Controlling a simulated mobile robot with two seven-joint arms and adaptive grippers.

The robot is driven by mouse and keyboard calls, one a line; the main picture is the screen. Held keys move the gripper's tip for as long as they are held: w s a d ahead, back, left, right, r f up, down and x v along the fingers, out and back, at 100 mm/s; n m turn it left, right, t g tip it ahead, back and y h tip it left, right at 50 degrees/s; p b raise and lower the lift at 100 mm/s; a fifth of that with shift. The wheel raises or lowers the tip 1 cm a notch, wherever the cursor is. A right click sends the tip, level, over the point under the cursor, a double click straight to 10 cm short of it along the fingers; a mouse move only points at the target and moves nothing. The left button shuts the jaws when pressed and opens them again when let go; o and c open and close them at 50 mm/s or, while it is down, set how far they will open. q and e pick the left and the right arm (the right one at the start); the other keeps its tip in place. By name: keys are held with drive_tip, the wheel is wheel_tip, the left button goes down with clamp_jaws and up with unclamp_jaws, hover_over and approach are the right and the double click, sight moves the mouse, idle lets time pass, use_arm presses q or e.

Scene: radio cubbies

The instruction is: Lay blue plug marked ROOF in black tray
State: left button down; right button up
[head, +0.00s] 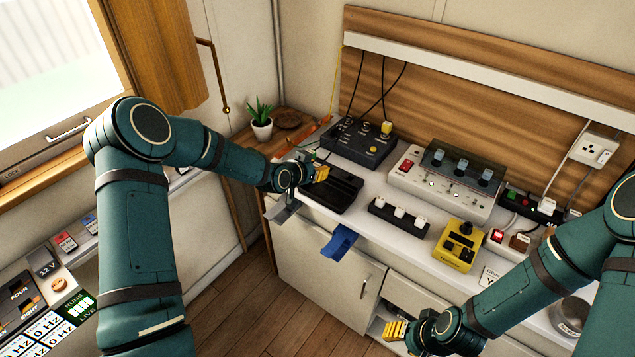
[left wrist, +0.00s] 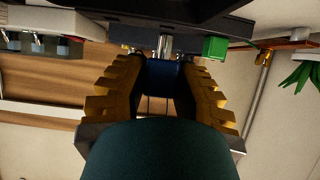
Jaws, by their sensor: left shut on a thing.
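My left gripper (head: 320,173) is at the black tray (head: 345,200) on the white counter, near its back left part. In the left wrist view, the yellow fingers (left wrist: 160,85) are shut on a dark blue plug (left wrist: 165,76) with a metal tip. Its marking cannot be read, and the head view hides the plug behind the gripper. I cannot tell whether the plug touches the tray. My right gripper (head: 395,330) is low in front of the counter, away from the tray; its finger gap is not clear.
A black control box (head: 358,143) stands behind the tray. A strip with white plugs (head: 398,217) and a yellow box (head: 459,245) are to its right. A blue object (head: 340,243) sticks out at the counter's front edge. A potted plant (head: 261,125) stands at left.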

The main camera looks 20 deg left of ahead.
use_arm(q)
drive_tip(key=shift+f+b, duration=0.3)
drive_tip(key=shift+f, duration=1.8)
drive_tip(key=shift+f, duration=0.1)
drive_tip(key=c, duration=0.9)
unclamp_jaws()
drive_tip(key=shift+o, duration=0.2)
